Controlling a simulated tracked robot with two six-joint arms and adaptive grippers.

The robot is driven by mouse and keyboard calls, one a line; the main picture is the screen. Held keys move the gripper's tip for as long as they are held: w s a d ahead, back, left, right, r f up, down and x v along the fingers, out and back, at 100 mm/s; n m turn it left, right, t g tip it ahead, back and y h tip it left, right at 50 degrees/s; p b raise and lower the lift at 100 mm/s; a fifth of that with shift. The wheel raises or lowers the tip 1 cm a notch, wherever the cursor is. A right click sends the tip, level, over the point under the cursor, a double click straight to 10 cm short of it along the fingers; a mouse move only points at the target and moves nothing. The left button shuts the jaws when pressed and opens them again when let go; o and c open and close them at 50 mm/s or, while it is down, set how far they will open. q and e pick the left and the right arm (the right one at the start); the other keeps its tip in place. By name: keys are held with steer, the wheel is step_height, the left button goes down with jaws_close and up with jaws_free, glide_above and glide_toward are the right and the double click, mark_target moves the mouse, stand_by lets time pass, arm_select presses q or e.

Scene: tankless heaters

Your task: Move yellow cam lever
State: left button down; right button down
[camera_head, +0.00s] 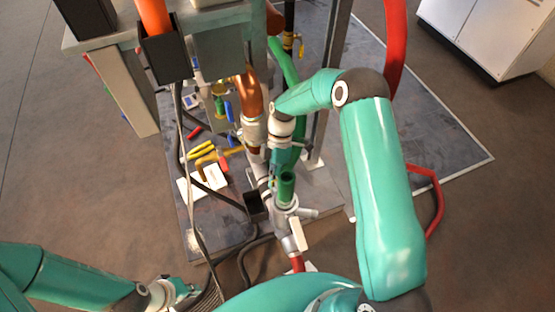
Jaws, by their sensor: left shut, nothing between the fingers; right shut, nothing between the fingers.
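Several small yellow parts show, and I cannot tell which is the cam lever. A yellow handle (301,48) sits on the dark pipe at the top. Yellow-handled pieces (200,150) lie on the base plate, left of the pipework. My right gripper (277,157) points down among the pipes, just above a green-ended fitting (286,187). Its fingers are small and partly hidden; it holds nothing, and I cannot tell whether it touches the pipework. My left gripper (184,289) is low at the bottom, left of the lower pipe end, shut and empty, away from the yellow parts.
A grey frame (125,95) stands at the upper left, with an orange pipe (153,15) above. A red hose (396,45) hangs at the right. Black cables (181,125) run down past the plate. A white cabinet (490,32) stands at the upper right. Open floor lies left.

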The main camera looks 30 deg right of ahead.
steer(key=shift+d, duration=0.1)
stand_by(0.3)
steer(key=shift+r+p, duration=0.45)
steer(key=shift+r, duration=0.4)
